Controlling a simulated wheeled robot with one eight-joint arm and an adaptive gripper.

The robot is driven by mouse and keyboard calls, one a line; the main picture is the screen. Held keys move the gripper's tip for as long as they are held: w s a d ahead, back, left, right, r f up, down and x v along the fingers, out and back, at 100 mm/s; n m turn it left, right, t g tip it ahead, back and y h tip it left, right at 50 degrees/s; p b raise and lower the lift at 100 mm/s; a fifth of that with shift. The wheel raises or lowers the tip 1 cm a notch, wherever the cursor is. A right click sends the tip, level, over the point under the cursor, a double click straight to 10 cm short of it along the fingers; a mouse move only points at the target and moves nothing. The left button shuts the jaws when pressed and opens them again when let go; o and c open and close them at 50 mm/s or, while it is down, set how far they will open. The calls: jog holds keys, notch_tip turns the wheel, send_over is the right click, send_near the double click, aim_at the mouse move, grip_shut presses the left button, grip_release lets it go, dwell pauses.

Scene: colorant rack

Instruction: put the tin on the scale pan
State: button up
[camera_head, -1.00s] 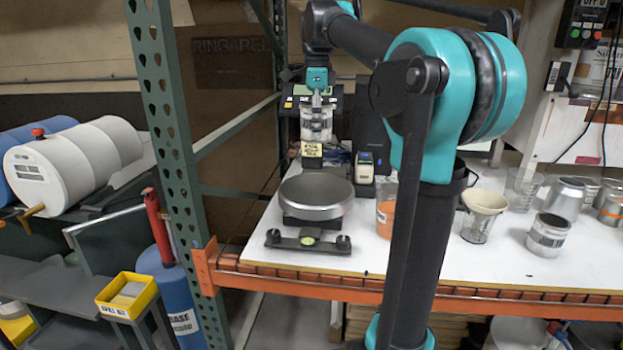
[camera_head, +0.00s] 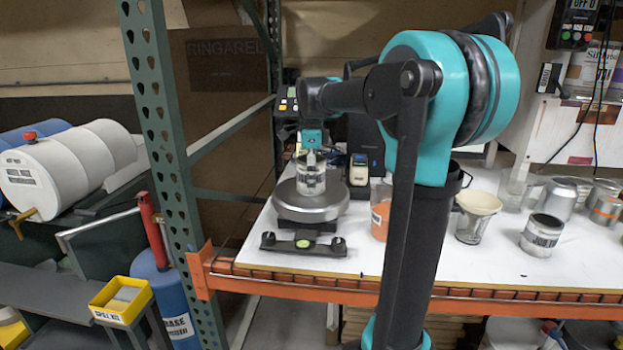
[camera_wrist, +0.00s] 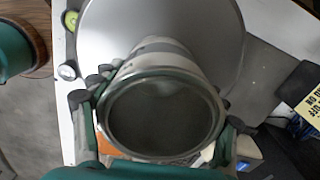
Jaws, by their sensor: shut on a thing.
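The tin (camera_head: 311,177) is a small grey can with a printed label. My gripper (camera_head: 312,158) is shut on it from above and behind in the head view. The scale pan (camera_head: 325,208) is a round grey metal disc on a dark base. The tin is upright over the pan; I cannot tell whether its bottom touches it. In the wrist view the tin's open top (camera_wrist: 162,113) lies between my gripper's fingers (camera_wrist: 160,108), with the pan (camera_wrist: 205,20) beyond it.
A dark bar with a green level (camera_head: 303,243) lies in front of the scale. A green rack post (camera_head: 165,130) rises at left.

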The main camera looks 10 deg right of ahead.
jog(key=o, duration=1.1)
jog(key=shift+f, duration=0.1)
jog(key=shift+o, duration=0.2)
notch_tip(320, 180, up, 12)
